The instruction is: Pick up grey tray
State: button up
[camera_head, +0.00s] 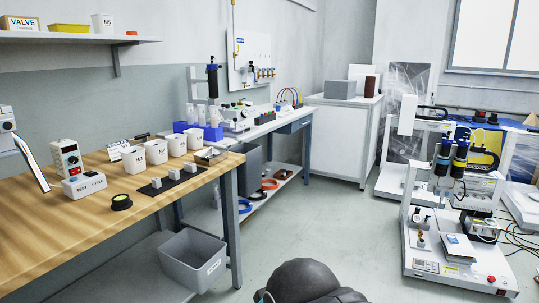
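A grey open-topped tray (194,261), deep like a bin and with a white label on its front, sits low beside the front leg of the wooden workbench (60,215). Its inside looks empty from here. Whether it stands on the floor or on the bench's lower shelf is hard to tell. My gripper's fingers are not in view. A dark rounded part at the bottom edge, right of the tray, appears to be mine and is apart from the tray.
The workbench carries white cups (156,152), a dark mat (171,180) with small blocks, a black round piece (121,202) and a test box (84,187). A gantry machine (459,258) stands at the right. The floor (330,225) between is clear.

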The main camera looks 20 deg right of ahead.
aim_at(211, 156)
jog(key=u, duration=0.6)
jog(key=k, duration=0.2)
jog(key=z, duration=1.75)
jog(key=i, duration=1.75)
jog(key=u, duration=0.7)
